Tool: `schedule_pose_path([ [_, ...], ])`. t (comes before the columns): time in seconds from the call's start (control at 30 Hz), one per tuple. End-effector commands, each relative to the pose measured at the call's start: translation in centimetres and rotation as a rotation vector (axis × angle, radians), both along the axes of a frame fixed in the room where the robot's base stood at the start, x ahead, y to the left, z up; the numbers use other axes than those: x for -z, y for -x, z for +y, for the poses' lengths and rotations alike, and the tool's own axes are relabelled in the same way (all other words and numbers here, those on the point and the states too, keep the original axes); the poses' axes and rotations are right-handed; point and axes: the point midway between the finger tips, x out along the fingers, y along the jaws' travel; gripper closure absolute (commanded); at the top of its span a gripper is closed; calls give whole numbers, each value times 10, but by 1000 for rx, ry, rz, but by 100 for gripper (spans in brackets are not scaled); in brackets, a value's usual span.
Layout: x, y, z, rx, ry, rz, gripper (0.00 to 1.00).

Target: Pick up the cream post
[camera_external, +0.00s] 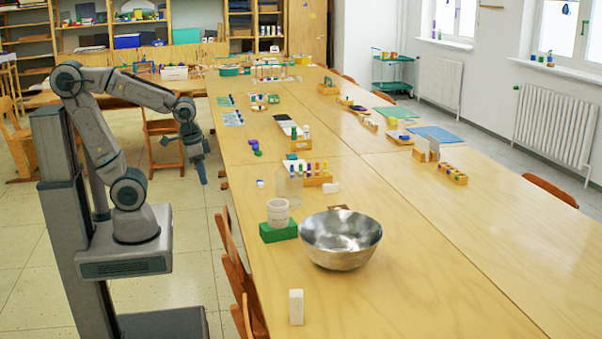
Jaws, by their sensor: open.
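An upright cream-white block (296,307), which looks like the cream post, stands on the near end of the long wooden table. It is apart from other things, in front of the metal bowl. My gripper (203,181) hangs pointing down beside the table's left edge, farther back than the block and well away from it. Nothing shows between its fingers, which look small at this distance.
A large metal bowl (341,240) sits behind the block. A white cup (278,212) stands on a green block (278,232) left of the bowl. Wooden chairs (241,283) line the table's left edge. The tabletop (430,290) right of the block is clear.

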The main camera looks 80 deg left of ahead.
Motion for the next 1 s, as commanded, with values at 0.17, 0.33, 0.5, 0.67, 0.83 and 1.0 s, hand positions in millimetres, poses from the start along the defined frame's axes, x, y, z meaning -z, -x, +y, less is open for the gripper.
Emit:
schedule_pose_path([
  [0.17,-18,-27,-14,107,-29,14,45],
  [0.33,-46,-83,-56,348,-87,43,45],
  [0.5,-65,-136,-117,610,-138,69,45],
  [0.67,-72,-174,-186,849,-170,87,45],
  [0.83,-70,-201,-267,1093,-187,101,45],
  [1.0,-59,-212,-350,1321,-192,115,45],
])
